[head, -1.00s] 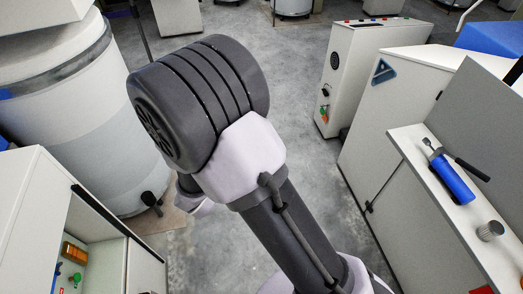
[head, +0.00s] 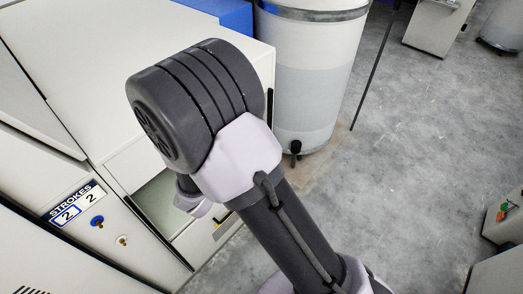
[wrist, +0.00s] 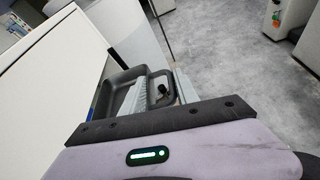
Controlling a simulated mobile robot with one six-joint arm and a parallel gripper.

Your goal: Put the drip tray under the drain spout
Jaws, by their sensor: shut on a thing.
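The drain spout (head: 295,148) is a small black tap low on the front of a white drum (head: 305,95), just above the floor in the head view. The spout stands right of my arm there.
A pale cabinet with a STROKES counter (head: 77,204) and an open recess fills the left. Grey floor (head: 400,170) is clear to the right of the drum. A thin dark rod (head: 375,68) rises beside the drum. A box with coloured buttons (head: 503,212) stands at the right edge.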

